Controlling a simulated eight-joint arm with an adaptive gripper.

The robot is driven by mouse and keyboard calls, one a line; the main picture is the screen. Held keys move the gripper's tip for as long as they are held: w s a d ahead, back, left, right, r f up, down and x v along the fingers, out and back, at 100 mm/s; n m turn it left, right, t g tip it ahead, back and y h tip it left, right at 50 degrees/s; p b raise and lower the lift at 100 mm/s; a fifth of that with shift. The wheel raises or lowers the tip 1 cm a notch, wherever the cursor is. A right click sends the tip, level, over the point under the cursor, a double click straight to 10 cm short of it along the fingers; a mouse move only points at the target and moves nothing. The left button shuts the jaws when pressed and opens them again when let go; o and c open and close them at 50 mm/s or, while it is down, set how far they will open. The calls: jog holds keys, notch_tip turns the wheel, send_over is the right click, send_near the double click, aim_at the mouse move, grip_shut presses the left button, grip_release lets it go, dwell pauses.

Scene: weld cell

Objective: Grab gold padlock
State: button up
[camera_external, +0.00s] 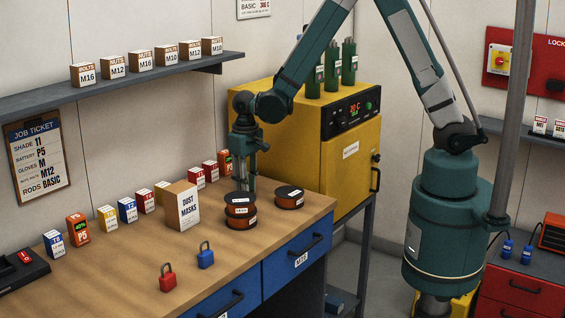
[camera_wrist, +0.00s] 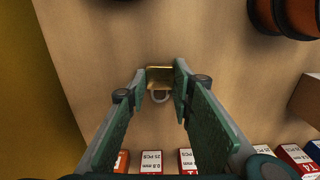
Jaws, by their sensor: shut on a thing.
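A gold padlock (camera_wrist: 159,74) with a grey shackle is between the two fingertips of my gripper (camera_wrist: 160,80) in the wrist view. My gripper is shut on it. In the external view my gripper (camera_external: 243,178) points down over the back right part of the wooden bench, behind the stacked spools, which hide its fingertips and the padlock. I cannot tell whether the padlock touches the bench.
Stacked wire spools (camera_external: 240,211) and a single spool (camera_external: 289,197) stand close to my gripper. A dust masks box (camera_external: 181,206), a red padlock (camera_external: 168,278) and a blue padlock (camera_external: 205,256) are further left. A yellow oven (camera_external: 348,165) stands behind. The bench front is mostly clear.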

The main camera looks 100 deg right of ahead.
notch_tip(320, 180, up, 10)
dwell(0.8)
jog(key=shift+w, duration=0.1)
dwell(0.5)
